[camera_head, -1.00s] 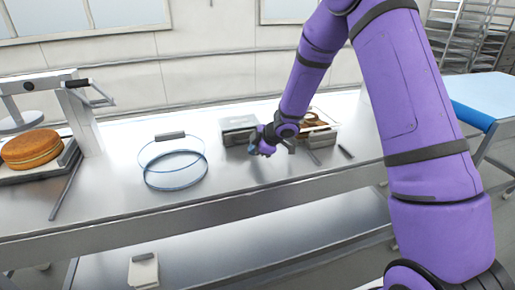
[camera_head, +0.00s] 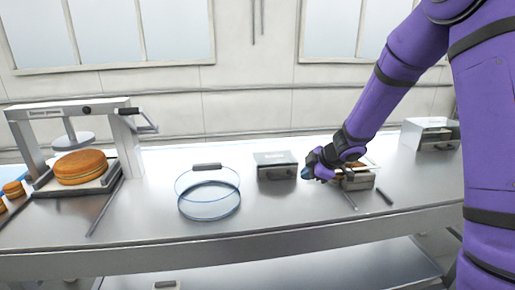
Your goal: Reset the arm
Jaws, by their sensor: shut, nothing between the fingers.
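My purple arm comes down from the upper right over the steel table (camera_head: 300,222). My gripper (camera_head: 308,174) is at its end, above the table between a grey lidded box (camera_head: 276,166) and an open box (camera_head: 358,182) with brown things in it. My gripper is shut and looks empty. Its fingertips are small in the view and partly hidden by my wrist.
A clear round container with blue rims (camera_head: 209,201) stands left of the grey box. A press (camera_head: 132,140) with a brown cake (camera_head: 81,167) stands at the left. Dark rods lie on the table. A white and grey box (camera_head: 430,134) stands at the back right.

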